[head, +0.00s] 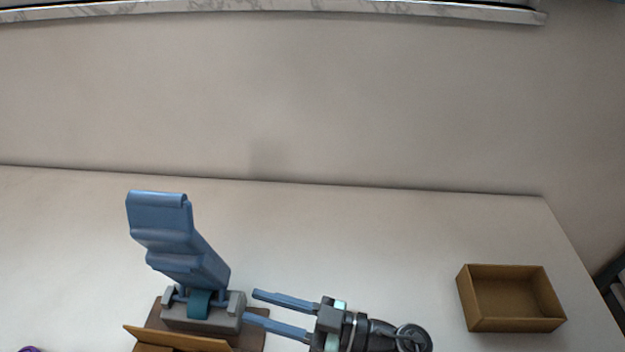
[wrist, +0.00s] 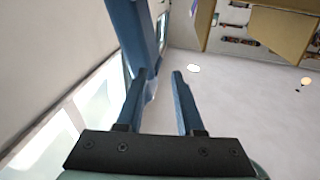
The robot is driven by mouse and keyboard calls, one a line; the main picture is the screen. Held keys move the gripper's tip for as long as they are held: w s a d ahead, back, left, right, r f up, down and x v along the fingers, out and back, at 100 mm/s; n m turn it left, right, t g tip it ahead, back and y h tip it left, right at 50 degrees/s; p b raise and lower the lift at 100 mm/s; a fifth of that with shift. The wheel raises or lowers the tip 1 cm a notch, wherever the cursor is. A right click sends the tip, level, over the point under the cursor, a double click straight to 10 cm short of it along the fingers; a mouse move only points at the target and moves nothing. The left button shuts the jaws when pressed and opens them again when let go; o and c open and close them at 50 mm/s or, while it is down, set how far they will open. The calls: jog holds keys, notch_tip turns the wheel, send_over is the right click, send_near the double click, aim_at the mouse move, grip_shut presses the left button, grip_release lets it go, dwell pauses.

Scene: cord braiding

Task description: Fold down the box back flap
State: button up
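A brown cardboard flap (head: 178,338) shows at the bottom edge of the head view, tilted up. The rest of its box is cut off by the frame, and I cannot tell whether this is the back flap. My gripper (head: 252,304) is open and empty, its two blue fingers pointing left, to the right of the flap and apart from it. In the wrist view, the gripper (wrist: 160,74) has a clear gap between its fingers. Tan panels (wrist: 279,28) show at the upper right there; I cannot tell which flaps they are.
A tall blue jointed device (head: 165,235) on a grey base (head: 235,310) stands just behind the flap, close to my fingertips. It seems to show as a blue column (wrist: 132,35) in the wrist view. An open brown box (head: 511,325) sits at right. The table behind is clear.

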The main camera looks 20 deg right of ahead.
jog(key=w+d+r+m+t+h, duration=0.3)
jog(key=w+d+r+t, duration=0.1)
jog(key=r, duration=0.4)
jog(key=w+d+r+m+t+h, duration=0.3)
jog(key=w+d+r+m+t, duration=0.1)
jog(key=r+t, duration=0.4)
jog(key=shift+w+d+r+t+p, duration=0.25)
jog(key=shift+w+d+t, duration=0.2)
jog(key=shift+d, duration=0.6)
jog(key=shift+w, duration=0.1)
